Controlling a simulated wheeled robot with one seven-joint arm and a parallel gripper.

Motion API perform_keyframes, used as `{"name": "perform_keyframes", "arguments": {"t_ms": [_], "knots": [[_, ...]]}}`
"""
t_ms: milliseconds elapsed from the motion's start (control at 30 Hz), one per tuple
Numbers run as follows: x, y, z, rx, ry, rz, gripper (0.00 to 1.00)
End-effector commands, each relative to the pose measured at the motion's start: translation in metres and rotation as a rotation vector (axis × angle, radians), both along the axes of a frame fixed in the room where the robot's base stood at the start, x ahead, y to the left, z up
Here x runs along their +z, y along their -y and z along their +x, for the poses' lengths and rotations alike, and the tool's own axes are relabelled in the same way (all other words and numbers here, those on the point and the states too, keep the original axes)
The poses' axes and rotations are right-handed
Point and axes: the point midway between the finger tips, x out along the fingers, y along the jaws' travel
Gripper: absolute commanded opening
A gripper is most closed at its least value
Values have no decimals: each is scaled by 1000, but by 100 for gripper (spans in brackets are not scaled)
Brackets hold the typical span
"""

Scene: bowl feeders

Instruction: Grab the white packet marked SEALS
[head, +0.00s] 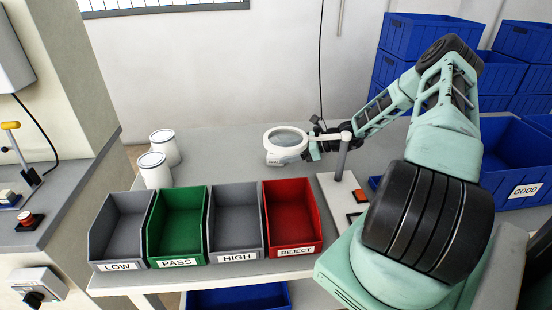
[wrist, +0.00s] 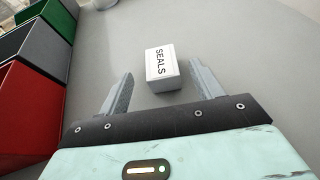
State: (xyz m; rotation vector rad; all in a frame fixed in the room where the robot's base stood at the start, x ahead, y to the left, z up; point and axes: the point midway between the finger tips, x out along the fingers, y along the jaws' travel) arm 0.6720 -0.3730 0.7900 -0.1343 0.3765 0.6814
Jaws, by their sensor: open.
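The white packet marked SEALS (wrist: 161,62) is a small box on the grey table in the wrist view, its label facing up. My gripper (wrist: 161,67) is open, with one finger on each side of the packet's near part in the picture. Gaps show on both sides, wider on the left, and neither finger appears to touch it. I cannot tell how high the fingertips are above the table. In the head view the packet (head: 274,161) shows small below the white ring magnifier (head: 287,140), which partly hides it and my gripper.
Grey LOW (head: 119,267), green PASS (head: 177,262), grey HIGH (head: 237,257) and red REJECT (head: 296,251) bins line the table front. Two white cans (head: 155,170) stand behind them. The magnifier's post (head: 342,160) stands close to my arm. A blue GOOD bin (head: 525,190) is at right.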

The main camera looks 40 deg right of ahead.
Motion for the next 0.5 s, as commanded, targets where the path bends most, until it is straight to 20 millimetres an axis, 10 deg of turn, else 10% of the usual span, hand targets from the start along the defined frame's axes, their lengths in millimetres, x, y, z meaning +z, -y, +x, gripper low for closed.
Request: {"name": "perform_keyframes", "arguments": {"t_ms": [500], "knots": [[-20,-29,37,1,0,2,65]]}}
